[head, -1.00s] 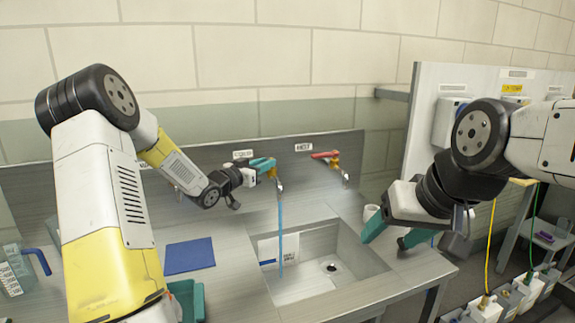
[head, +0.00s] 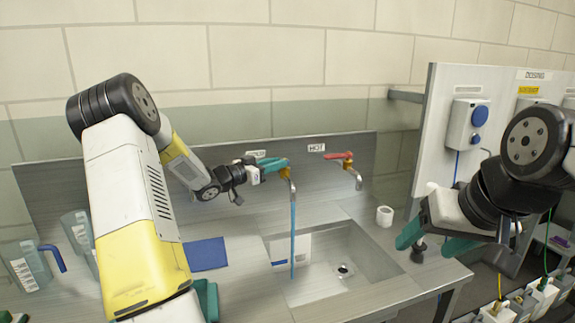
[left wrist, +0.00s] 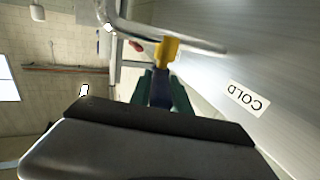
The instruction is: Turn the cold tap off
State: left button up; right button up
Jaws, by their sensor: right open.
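The cold tap (head: 286,173) has a yellow body on the backsplash, and a blue stream of water (head: 293,240) runs from its spout into the sink. My left gripper (head: 271,165) is at this tap. In the left wrist view, its teal fingers lie on both sides of the tap's blue lever (left wrist: 160,90), close against it, with the yellow tap body (left wrist: 168,49) just beyond. The lever is mostly hidden by the fingers in the head view. The COLD label (left wrist: 247,98) is beside the tap. My right gripper (head: 432,241) is open and empty, right of the sink.
The hot tap (head: 347,165) with a red lever is to the right, with no water seen from it. A white cup (head: 385,216) stands right of the sink (head: 325,290). A blue mat (head: 207,254) and clear jugs (head: 28,268) are left. A panel with dispensers (head: 467,125) stands right.

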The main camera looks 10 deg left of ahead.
pick_arm(q)
jog(key=o, duration=0.3)
jog(key=shift+o, duration=0.2)
jog(key=v, duration=0.7)
jog(key=shift+s+a, duration=0.25)
jog(key=shift+s, duration=0.1)
